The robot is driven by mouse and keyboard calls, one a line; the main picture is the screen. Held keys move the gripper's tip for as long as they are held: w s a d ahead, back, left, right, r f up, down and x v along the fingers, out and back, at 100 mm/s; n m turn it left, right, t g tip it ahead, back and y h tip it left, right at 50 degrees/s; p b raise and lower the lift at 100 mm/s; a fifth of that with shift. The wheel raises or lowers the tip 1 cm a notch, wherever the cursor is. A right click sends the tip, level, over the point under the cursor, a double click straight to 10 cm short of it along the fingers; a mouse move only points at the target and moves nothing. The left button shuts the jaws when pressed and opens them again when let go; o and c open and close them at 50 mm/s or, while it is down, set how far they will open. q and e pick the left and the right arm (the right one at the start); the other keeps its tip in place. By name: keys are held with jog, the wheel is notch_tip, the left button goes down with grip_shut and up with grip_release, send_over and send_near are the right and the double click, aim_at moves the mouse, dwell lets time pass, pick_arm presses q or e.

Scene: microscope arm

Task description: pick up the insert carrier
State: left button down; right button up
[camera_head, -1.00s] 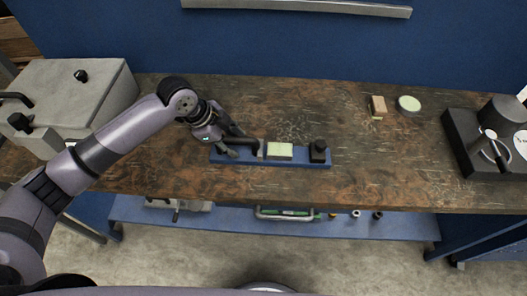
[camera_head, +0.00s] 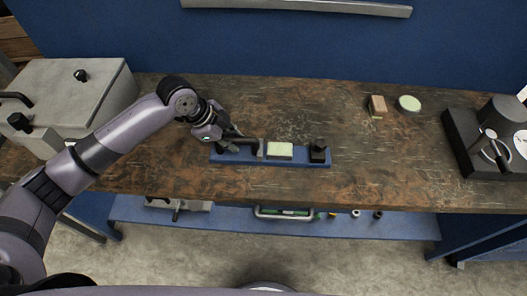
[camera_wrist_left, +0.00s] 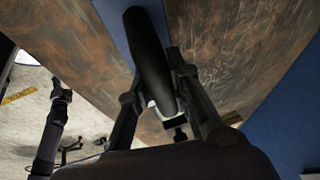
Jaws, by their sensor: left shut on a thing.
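The insert carrier (camera_head: 270,163) is a long blue bar lying flat on the workbench. It bears a dark handle at its left end, a pale green block (camera_head: 280,150) in the middle and a black knob (camera_head: 318,151) at its right end. My left gripper (camera_head: 238,146) is at the carrier's left end, shut on the dark handle. In the left wrist view the dark, rounded handle (camera_wrist_left: 150,60) lies between the two fingers (camera_wrist_left: 158,90), over the blue bar (camera_wrist_left: 112,25). The fingers partly hide the left end in the head view. My right gripper is not in view.
The brown workbench (camera_head: 380,160) has free room around the carrier. A grey box (camera_head: 70,90) stands at the left. A small tan block (camera_head: 377,104) and a pale green disc (camera_head: 409,103) lie at the back right. A black device (camera_head: 475,140) stands at the far right.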

pick_arm(q)
jog(key=shift+w+r, duration=0.1)
jog(key=shift+r, duration=0.1)
dwell(0.3)
jog(key=shift+r, duration=0.25)
notch_tip(320, 180, up, 20)
jog(key=b, duration=0.2)
jog(key=shift+f, duration=0.4)
